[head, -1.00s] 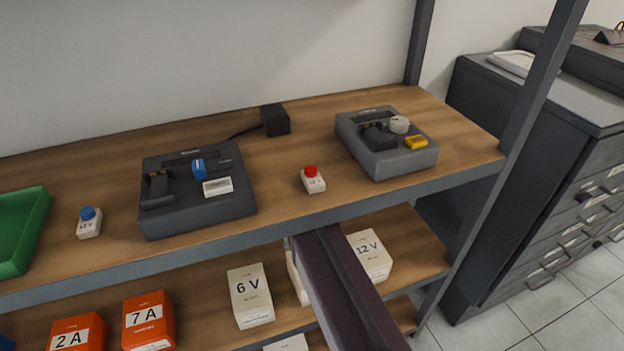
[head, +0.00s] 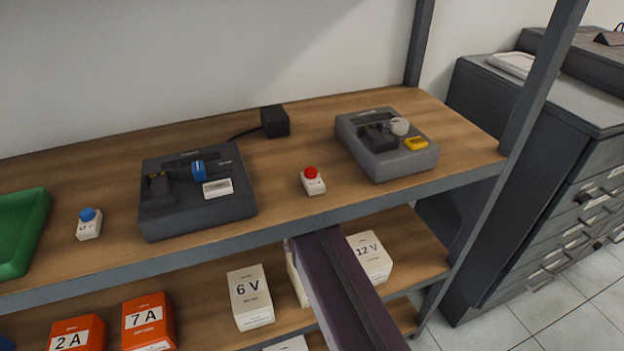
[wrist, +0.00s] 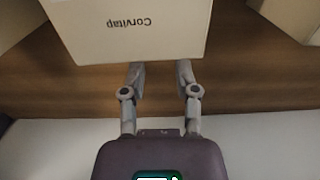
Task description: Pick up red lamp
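The red lamp (head: 312,181), a small white block with a red round top, stands upright on the upper wooden shelf. It is between two dark grey devices, near the shelf's front edge. It does not show in the wrist view. My gripper (wrist: 160,72) shows in the wrist view with its two fingers apart and bare wood between them. Its fingertips are at the edge of a pale box (wrist: 130,25) marked "Corvitap"; I cannot tell whether they touch it. In the head view my arm reaches below the upper shelf's front edge and my gripper is hidden.
A blue-topped lamp (head: 89,223) and a green tray (head: 38,232) are at the left. The left device (head: 170,220) and right device (head: 395,160) flank the red lamp. Boxes, including a 6 V box (head: 250,296) and a 12 V box (head: 369,257), stand on the lower shelf.

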